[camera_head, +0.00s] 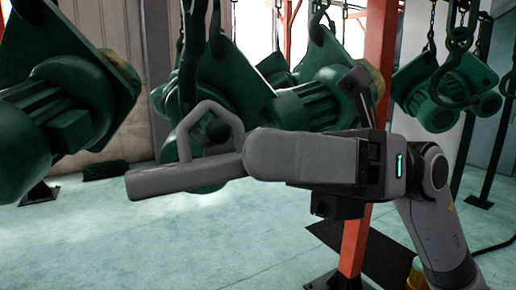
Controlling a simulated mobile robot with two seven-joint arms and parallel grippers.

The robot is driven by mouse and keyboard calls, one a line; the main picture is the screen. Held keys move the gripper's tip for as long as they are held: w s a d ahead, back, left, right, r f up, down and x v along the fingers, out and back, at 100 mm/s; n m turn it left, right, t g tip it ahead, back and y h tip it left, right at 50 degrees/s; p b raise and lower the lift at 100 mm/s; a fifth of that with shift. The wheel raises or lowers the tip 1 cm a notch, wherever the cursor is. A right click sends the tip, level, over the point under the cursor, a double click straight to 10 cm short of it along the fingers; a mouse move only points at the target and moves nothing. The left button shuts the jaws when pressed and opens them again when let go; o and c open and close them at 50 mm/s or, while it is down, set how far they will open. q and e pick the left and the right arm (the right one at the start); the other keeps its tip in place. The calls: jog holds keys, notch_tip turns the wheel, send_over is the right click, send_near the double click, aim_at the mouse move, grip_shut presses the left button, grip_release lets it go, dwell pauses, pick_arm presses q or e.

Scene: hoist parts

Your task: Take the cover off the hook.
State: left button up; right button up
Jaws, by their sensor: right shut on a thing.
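My right gripper (150,183) comes in from the lower right and points left across the middle. Its grey fingers are shut on a part of the dark green cover (240,85), a hoist housing hanging just behind them. The fingers and the gripper body hide the contact and much of the cover's lower side. A dark hook and chain (190,45) hang at the top, in front of the cover's left part. I cannot tell exactly how cover and hook touch. My left gripper is not in view.
Another green hoist part (65,110) hangs close on the left. More green parts (435,90) hang from chains on the right, beside a dark hook (455,75). A red post (378,60) stands behind my gripper. The pale floor (190,250) at lower left is clear.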

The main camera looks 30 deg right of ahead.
jog(key=shift+s+r, duration=0.15)
jog(key=shift+s+r, duration=0.25)
jog(key=shift+s, duration=0.25)
jog(key=shift+s, duration=0.1)
dwell(0.3)
jog(key=shift+s+r+n, duration=0.15)
jog(key=shift+s+n, duration=0.05)
jog(key=shift+s, duration=0.3)
jog(key=shift+s+r+n, duration=0.15)
jog(key=shift+s+n, duration=0.05)
jog(key=shift+s, duration=0.3)
